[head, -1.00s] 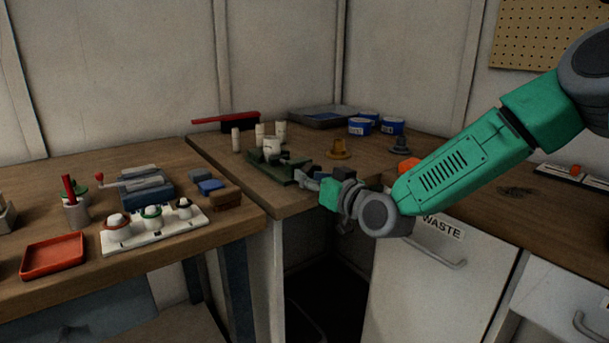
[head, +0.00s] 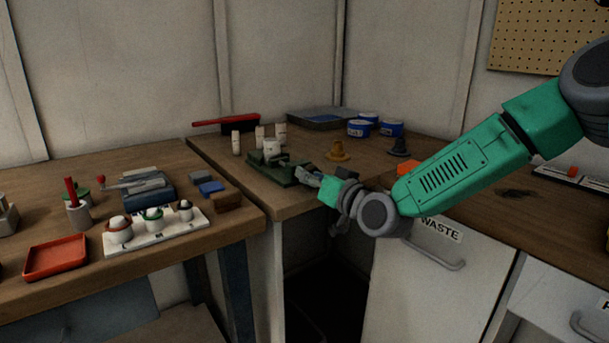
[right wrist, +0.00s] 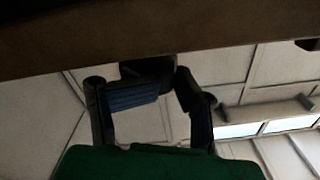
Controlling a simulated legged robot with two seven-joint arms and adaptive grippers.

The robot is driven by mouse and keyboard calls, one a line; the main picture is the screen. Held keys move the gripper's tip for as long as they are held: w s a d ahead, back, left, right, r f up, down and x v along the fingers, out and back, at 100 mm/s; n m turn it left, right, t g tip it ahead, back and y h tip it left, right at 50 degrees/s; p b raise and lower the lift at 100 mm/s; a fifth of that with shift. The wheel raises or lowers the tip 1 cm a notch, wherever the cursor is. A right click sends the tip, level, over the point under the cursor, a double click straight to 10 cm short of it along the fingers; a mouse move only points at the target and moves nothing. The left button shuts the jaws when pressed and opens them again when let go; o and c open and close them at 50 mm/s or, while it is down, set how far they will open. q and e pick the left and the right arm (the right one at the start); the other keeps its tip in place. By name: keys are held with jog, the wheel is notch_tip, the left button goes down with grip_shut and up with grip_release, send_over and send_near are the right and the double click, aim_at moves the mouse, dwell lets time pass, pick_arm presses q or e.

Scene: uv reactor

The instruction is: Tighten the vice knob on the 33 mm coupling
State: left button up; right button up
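The green vice (head: 272,172) stands near the front edge of the corner bench. A white coupling (head: 271,148) sits upright at it. My right gripper (head: 304,175) is at the vice's right end, by its front. In the right wrist view the two fingers (right wrist: 170,92) are apart. A dark, round-looking part (right wrist: 147,70) shows just beyond the fingertips, perhaps the vice knob; it is too dark to tell whether the fingers touch it. In the head view the knob is not distinct behind the gripper. My left gripper is not in view.
White couplings (head: 259,136) stand behind the vice. The left bench holds a white rack (head: 155,231) and a red tray (head: 55,257). A waste cabinet (head: 430,275) lies below my arm.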

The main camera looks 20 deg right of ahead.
jog(key=o, duration=0.5)
jog(key=shift+w+d+f+h, duration=0.15)
jog(key=shift+d+f+h, duration=0.35)
jog(key=shift+d, duration=0.3)
jog(key=shift+d+f, duration=0.2)
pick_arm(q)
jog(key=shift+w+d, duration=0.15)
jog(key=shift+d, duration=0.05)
pick_arm(e)
jog(key=shift+a+r+y, duration=0.2)
jog(key=shift+a+y, duration=0.1)
jog(key=shift+a, duration=0.2)
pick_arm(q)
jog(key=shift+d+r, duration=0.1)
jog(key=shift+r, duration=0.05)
pick_arm(e)
jog(key=v, duration=1.2)
jog(key=shift+w, duration=0.1)
